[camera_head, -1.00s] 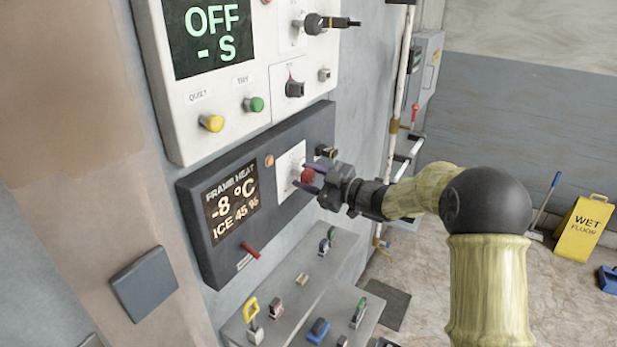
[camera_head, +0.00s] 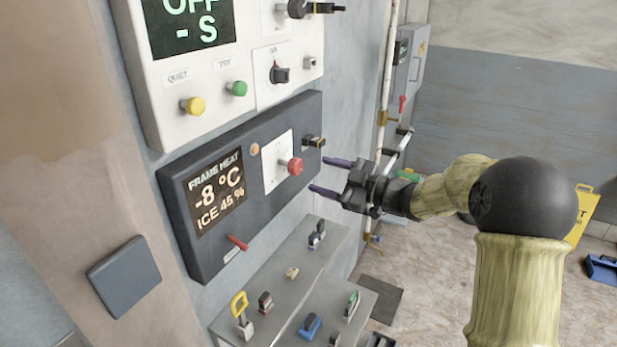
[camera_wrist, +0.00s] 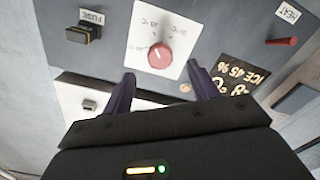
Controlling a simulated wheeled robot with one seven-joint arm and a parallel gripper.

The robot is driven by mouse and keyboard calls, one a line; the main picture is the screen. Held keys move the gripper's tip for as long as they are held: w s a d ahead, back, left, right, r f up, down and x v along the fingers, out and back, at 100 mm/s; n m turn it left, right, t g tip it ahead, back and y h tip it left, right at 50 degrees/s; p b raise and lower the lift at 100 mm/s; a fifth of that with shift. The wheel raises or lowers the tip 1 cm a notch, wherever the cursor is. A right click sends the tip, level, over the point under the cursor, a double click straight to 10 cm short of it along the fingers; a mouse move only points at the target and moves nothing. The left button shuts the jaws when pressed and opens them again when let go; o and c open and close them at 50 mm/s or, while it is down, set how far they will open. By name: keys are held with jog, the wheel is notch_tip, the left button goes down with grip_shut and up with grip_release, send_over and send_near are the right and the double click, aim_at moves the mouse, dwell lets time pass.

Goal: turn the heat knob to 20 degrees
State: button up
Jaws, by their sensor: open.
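The red heat knob (camera_head: 294,167) sits on a white dial plate (camera_head: 272,172) on the dark FRAME HEAT panel (camera_head: 188,262). In the wrist view the knob (camera_wrist: 160,54) has a pale pointer mark, and the dial plate (camera_wrist: 178,24) carries degree labels too small to read surely. The panel's display (camera_head: 217,192) reads -8 °C and ICE 45 %. My gripper (camera_head: 318,176) is open and empty, to the right of the knob and apart from it. In the wrist view its two dark purple fingers (camera_wrist: 161,88) lie either side of the knob's line, short of it.
A black fuse switch (camera_head: 314,141) is close to the right of the knob, and a red lever (camera_head: 238,243) is below the display. A white panel (camera_head: 150,90) with yellow and green buttons is above. A grey console (camera_head: 262,290) with several switches juts out below.

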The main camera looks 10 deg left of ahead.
jog(key=b+v, duration=0.2)
jog(key=v, duration=0.7)
jog(key=shift+d, duration=0.1)
jog(key=d+f+m+t+h, duration=0.6)
jog(key=d+f+m+h, duration=0.4)
jog(key=m+h, duration=0.35)
jog(key=s+d+f+m+g+h, duration=0.1)
jog(key=s+d+f+m+g, duration=0.1)
jog(key=s, duration=0.9)
jog(key=s+d+f+m+g+h, duration=0.2)
jog(key=s+f+m+g, duration=0.3)
jog(key=s, duration=0.7)
notch_tip(320, 180, down, 3)
jog(key=shift+s+f+g, duration=0.15)
jog(key=shift+s+g, duration=0.1)
jog(key=shift+g, duration=0.85)
